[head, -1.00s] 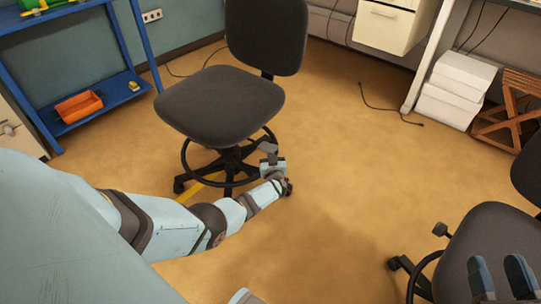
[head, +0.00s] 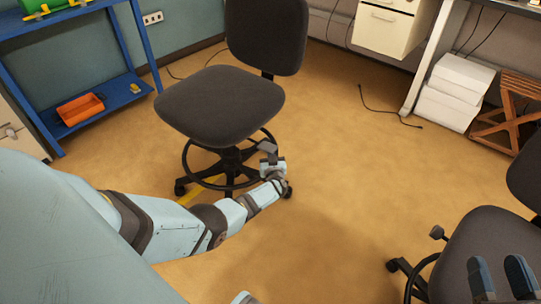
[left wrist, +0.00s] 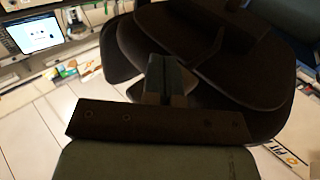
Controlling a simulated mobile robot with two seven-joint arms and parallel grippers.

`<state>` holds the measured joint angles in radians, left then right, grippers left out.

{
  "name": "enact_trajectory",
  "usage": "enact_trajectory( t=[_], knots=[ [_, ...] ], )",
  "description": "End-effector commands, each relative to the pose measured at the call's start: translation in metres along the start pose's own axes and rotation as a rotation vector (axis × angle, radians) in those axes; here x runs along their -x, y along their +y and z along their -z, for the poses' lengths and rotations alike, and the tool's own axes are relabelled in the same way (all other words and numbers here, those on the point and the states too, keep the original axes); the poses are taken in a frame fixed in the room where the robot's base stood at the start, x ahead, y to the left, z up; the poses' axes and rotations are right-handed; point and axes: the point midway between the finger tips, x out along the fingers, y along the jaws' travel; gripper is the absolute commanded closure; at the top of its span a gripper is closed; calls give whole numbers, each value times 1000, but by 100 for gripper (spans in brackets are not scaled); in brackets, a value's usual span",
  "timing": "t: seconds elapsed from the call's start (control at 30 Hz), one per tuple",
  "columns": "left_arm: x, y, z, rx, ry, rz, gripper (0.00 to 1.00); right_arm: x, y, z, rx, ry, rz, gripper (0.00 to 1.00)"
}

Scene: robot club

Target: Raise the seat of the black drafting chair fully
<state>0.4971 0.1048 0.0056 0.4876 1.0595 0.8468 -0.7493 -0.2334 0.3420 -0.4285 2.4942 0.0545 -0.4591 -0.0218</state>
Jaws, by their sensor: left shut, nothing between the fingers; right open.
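A black drafting chair (head: 222,105) with a foot ring (head: 187,160) stands upright at centre-left in the head view. My left arm reaches low to its right side. My left gripper (head: 268,150) is just below the seat's right edge, beside the foot ring. In the left wrist view my left gripper (left wrist: 167,72) is shut with nothing in it, in front of the dark underside of a seat (left wrist: 225,60). I cannot tell whether it touches the chair. No height lever is clear on this chair. My right gripper (head: 502,278) is open and empty at bottom right.
A second dark chair (head: 495,235) with a side knob (head: 438,232) stands at right, behind my right gripper. A blue shelf (head: 105,100) with an orange bin (head: 80,108) is at left. White boxes (head: 455,90) are at back right. The middle floor is clear.

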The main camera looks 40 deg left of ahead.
Motion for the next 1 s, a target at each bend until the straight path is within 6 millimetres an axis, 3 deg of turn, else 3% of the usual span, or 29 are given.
enact_trajectory(
  t=[0.5, 1.0],
  knots=[
    [-1, 0, 24, 0, 2, 1, 100, -2, 4, 22, 0, 0, 0, 57],
    [0, 0, 26, 0, 2, 1, 100, -2, 4, 24, 0, 0, 0, 57]
  ],
)
